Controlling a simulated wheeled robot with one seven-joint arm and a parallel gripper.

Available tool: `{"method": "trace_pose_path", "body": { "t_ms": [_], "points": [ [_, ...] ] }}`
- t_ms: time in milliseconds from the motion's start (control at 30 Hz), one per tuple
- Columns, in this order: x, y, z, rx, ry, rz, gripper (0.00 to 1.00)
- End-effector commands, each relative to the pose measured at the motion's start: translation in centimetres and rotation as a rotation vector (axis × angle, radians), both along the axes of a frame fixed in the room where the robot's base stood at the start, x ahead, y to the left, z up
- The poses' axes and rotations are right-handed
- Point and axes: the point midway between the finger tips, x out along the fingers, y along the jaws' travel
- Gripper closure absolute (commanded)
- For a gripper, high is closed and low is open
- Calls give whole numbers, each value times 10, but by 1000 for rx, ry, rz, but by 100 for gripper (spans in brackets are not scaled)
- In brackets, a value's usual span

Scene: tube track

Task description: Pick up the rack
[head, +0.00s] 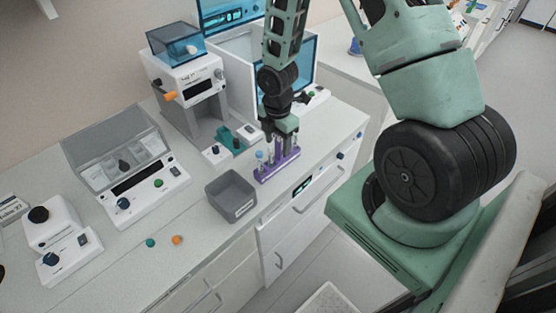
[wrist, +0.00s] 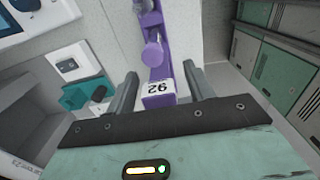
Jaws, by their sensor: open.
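The purple rack (head: 279,167) stands on the counter near its front edge and holds several tubes with pale or blue caps. In the wrist view the rack (wrist: 158,77) runs away from me, with a white label reading 92 on its near end. My gripper (head: 285,135) is directly above the rack, pointing down. In the wrist view its two fingers (wrist: 158,85) are apart, one on each side of the rack's labelled end, with gaps visible. Part of the rack is hidden behind my gripper in the head view.
A grey bin (head: 231,196) stands left of the rack. A white machine (head: 190,90) with a teal part at its base stands behind. A lidded device (head: 125,165) is farther left. Teal and orange caps (head: 177,240) lie on clear counter in front.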

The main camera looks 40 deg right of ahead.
Motion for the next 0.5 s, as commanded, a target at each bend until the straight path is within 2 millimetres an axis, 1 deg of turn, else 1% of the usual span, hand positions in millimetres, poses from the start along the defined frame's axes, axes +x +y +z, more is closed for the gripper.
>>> {"method": "trace_pose_path", "body": {
  "t_ms": [33, 67, 100, 200, 500],
  "points": [
    [0, 0, 0, 0, 0, 0, 56],
    [0, 0, 0, 0, 0, 0, 64],
    [0, 0, 0, 0, 0, 0, 75],
    [0, 0, 0, 0, 0, 0, 100],
    [0, 0, 1, 0, 0, 0, 100]
  ]
}}
